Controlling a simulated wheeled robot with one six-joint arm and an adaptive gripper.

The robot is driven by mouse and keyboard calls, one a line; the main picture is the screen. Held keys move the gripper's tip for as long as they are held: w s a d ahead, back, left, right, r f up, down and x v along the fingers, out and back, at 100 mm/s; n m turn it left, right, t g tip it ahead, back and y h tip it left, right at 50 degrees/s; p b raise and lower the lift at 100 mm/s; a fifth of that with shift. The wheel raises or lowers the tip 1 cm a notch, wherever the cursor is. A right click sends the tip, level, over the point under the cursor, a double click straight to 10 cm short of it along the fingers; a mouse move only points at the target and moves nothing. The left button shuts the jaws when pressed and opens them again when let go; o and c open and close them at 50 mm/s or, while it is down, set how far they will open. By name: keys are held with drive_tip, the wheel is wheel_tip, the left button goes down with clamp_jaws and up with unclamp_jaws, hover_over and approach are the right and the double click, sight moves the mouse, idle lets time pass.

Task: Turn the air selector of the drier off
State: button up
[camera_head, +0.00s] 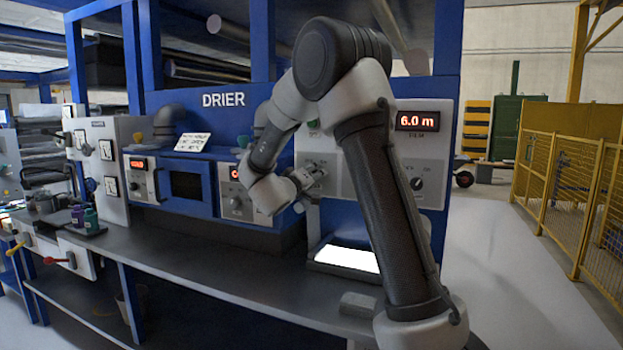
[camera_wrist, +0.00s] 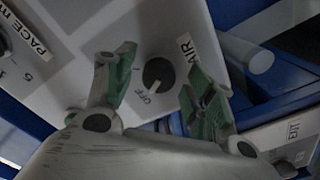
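The drier (camera_head: 223,122) is a blue unit with a DRIER sign at the back of the bench. In the wrist view, the air selector (camera_wrist: 159,72) is a round dark knob on a pale panel (camera_wrist: 95,60), beside an AIR label. OFF and a second mark are printed around it. A pale mark on its lower edge points toward OFF. My gripper (camera_wrist: 158,82) is open, one green-padded finger on each side of the knob; I cannot tell whether either touches it. In the head view my gripper (camera_head: 309,179) is at the panel's front and the selector cannot be made out.
Another knob (camera_wrist: 5,45) with a PACE label is at the wrist view's left. A grey cylinder (camera_wrist: 248,54) lies right of the panel. A white lit plate (camera_head: 347,258) is below the panel, beside my arm. A display (camera_head: 417,121) reads 6.0 m. The bench front (camera_head: 235,270) is clear.

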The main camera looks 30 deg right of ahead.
drive_tip(key=v, duration=1.2)
